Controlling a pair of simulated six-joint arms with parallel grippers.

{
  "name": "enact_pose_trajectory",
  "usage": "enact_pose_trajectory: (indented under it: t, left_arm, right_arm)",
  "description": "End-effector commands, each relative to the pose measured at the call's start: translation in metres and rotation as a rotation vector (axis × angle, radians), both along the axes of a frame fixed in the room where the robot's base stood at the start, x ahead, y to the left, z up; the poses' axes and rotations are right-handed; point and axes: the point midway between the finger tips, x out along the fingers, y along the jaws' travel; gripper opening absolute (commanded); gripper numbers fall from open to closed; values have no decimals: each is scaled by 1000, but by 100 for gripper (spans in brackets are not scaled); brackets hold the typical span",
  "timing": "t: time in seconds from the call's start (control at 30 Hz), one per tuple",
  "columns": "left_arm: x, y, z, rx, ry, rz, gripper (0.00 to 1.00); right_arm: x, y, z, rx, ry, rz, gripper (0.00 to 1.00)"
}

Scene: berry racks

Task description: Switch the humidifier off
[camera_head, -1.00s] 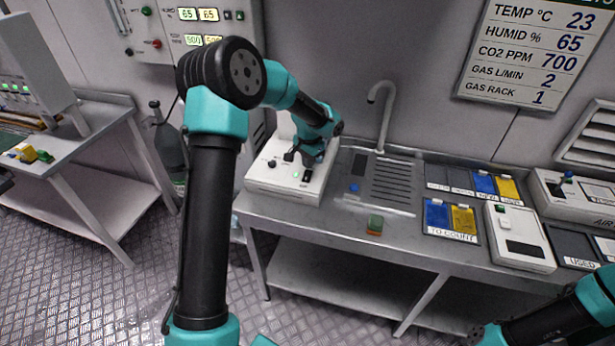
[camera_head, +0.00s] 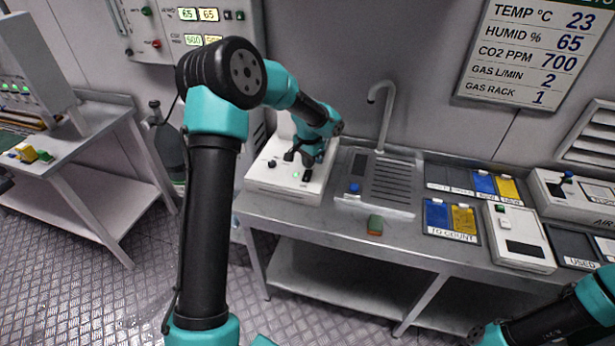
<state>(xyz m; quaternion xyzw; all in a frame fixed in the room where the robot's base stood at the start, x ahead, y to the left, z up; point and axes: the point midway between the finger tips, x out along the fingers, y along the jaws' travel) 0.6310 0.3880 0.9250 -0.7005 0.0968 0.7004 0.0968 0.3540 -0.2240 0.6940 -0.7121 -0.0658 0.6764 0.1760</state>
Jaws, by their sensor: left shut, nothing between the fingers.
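A white box-shaped device (camera_head: 265,180), which looks like the humidifier, stands at the left end of the steel bench. Its top bears a dark knob (camera_head: 271,163), a small lit green light (camera_head: 295,174) and a dark switch (camera_head: 307,175). My left gripper (camera_head: 296,158) is shut and empty, pointing down just over the device's top, close to these controls. I cannot tell whether its fingertips touch the switch. My right arm (camera_head: 560,320) shows at the lower right; its gripper is not clearly seen.
A sink with a tap (camera_head: 384,110) lies right of the device. Blue and yellow trays (camera_head: 437,216) and a white scale-like device (camera_head: 520,238) stand further right. A wall panel (camera_head: 190,30) with displays hangs behind.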

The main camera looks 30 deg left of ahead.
Motion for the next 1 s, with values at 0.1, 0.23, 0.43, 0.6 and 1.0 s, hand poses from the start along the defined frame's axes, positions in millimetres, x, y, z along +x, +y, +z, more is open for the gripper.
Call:
enact_pose_trajectory:
  t: [0.1,0.23,0.43,0.6,1.0]
  left_arm:
    - [0,0,-1,0,0,0,0]
    - [0,0,-3,0,1,0,0]
    - [0,0,-5,0,1,0,0]
    - [0,0,-7,0,1,0,0]
    - [0,0,-11,0,0,0,0]
  right_arm:
    - [0,0,0,0,0,0,43]
    - [0,0,0,0,0,0,43]
    - [0,0,0,0,0,0,43]
    - [0,0,0,0,0,0,43]
    - [0,0,0,0,0,0,43]
